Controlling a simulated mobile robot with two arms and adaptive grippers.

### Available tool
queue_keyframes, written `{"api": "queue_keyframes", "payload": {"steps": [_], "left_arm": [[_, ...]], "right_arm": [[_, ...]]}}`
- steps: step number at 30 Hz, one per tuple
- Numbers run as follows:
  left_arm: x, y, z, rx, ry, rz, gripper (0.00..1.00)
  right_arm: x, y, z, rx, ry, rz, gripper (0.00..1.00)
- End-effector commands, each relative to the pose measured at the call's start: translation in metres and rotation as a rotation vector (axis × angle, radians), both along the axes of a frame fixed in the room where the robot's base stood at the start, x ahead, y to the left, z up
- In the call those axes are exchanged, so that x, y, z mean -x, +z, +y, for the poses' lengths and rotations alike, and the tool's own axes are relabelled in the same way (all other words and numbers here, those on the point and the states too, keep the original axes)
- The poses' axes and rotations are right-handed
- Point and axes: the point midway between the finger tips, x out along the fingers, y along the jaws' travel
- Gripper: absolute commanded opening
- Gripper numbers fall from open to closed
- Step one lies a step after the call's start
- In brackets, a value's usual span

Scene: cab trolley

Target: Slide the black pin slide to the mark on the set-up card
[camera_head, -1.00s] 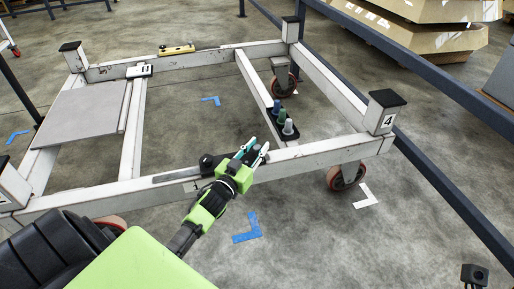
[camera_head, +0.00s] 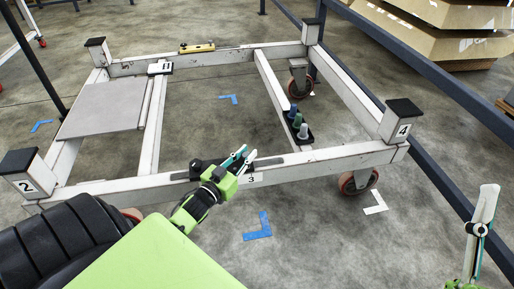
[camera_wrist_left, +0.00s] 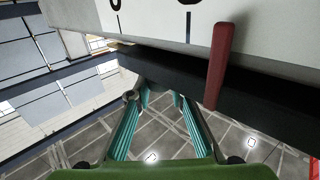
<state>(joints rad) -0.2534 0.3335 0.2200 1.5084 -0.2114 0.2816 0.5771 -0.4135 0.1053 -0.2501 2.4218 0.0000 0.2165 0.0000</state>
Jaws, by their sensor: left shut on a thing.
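The black pin slide (camera_head: 197,168) sits on the near rail of the white trolley frame (camera_head: 110,189). My left gripper (camera_head: 243,160) is at the slide on this rail and is shut on it; its fingers hide part of the hold. The left wrist view shows the teal fingers (camera_wrist_left: 158,105) against a dark bar (camera_wrist_left: 255,100), below a white face with black marks (camera_wrist_left: 170,18) and a red upright piece (camera_wrist_left: 220,62). A small white card with dark marks (camera_head: 160,68) lies on the frame's far left; its marks are too small to read. My right gripper (camera_head: 480,228) shows at the right edge.
A yellow level (camera_head: 197,47) lies on the far rail. A grey panel (camera_head: 100,110) covers the left side. A dark blue railing (camera_head: 440,95) runs along the right.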

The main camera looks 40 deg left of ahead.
Motion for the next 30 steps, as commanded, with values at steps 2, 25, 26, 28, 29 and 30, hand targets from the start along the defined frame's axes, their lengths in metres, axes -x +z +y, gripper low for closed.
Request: {"api": "queue_keyframes", "payload": {"steps": [2,25,26,28,29,30], "left_arm": [[0.01,-0.001,0.008,0.0,0.002,0.008,0.0],[0.044,-0.003,0.037,0.0,0.005,0.008,0.27],[0.044,-0.003,0.037,0.0,0.005,0.008,0.35],[0.044,-0.003,0.037,0.0,0.004,0.007,0.37],[0.044,-0.002,0.037,-0.001,0.004,0.006,0.37],[0.043,-0.002,0.037,-0.001,0.003,0.005,0.37]], "right_arm": [[-0.01,-0.013,0.001,0.024,-0.005,0.085,0.4],[-0.036,-0.077,0.0,0.11,-0.023,0.392,0.4],[-0.036,-0.077,0.0,0.11,-0.023,0.392,0.4],[-0.036,-0.077,-0.001,0.11,-0.023,0.392,0.4],[-0.036,-0.077,0.0,0.11,-0.023,0.392,0.4],[-0.036,-0.077,0.0,0.11,-0.023,0.392,0.4]]}}
